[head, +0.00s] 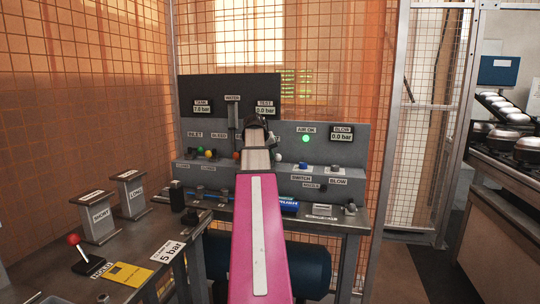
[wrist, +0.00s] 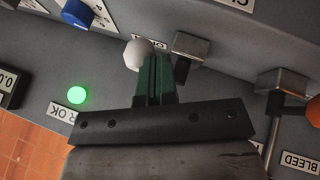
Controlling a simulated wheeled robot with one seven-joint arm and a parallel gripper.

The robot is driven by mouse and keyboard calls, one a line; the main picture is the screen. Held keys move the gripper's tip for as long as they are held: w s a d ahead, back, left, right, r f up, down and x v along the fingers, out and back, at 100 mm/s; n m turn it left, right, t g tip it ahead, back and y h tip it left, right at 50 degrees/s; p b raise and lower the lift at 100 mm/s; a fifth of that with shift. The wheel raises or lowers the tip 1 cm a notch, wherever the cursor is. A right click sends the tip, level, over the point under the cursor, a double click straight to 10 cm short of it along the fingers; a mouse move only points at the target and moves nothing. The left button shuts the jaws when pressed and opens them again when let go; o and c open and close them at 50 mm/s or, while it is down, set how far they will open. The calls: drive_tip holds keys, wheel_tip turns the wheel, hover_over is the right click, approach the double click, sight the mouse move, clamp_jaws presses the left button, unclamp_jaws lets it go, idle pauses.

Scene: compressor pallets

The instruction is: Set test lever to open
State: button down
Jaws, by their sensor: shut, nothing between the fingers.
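The likely test lever shows as a white ball knob (wrist: 137,53) in the wrist view, beside a square metal block (wrist: 190,47). Its own label is hidden, and I cannot tell its setting. My gripper (wrist: 155,78) is shut and empty, with its green-sided fingers overlapping the ball's edge; I cannot tell if they touch it. In the head view my gripper (head: 257,124) is in front of the panel, and my magenta arm hides part of the lever row. A white knob (head: 278,157) shows just right of the arm. The test display (head: 265,107) reads 0.0 bar.
An orange-knobbed lever (wrist: 292,107) stands near the bleed label. A green air OK light (head: 306,139) is lit. A blue knob (wrist: 77,12) is near the white ball. A red-knobbed lever (head: 73,239) stands on the left bench. Mesh fencing (head: 85,110) is behind.

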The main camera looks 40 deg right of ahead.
drive_tip(key=shift+s+d, duration=0.1)
drive_tip(key=shift+s+d+n+t, duration=0.15)
drive_tip(key=shift+d+n+t, duration=0.2)
drive_tip(key=shift+n, duration=0.3)
drive_tip(key=shift+s+d+n+t, duration=0.1)
drive_tip(key=shift+d+n+t, duration=0.1)
drive_tip(key=shift+n+t, duration=0.35)
drive_tip(key=d+n+t+y, duration=0.1)
drive_tip(key=n, duration=0.1)
drive_tip(key=shift+s+d+n, duration=0.1)
drive_tip(key=shift+d+n, duration=0.05)
drive_tip(key=shift+n, duration=0.25)
drive_tip(key=shift+d, duration=0.35)
drive_tip(key=a, duration=0.2)
drive_tip(key=a+r, duration=0.1)
drive_tip(key=a, duration=0.1)
drive_tip(key=shift+s+a, duration=0.1)
drive_tip(key=shift+a, duration=0.1)
drive_tip(key=v, duration=0.9)
drive_tip(key=shift+s+d+r, duration=0.3)
drive_tip(key=shift+s, duration=0.1)
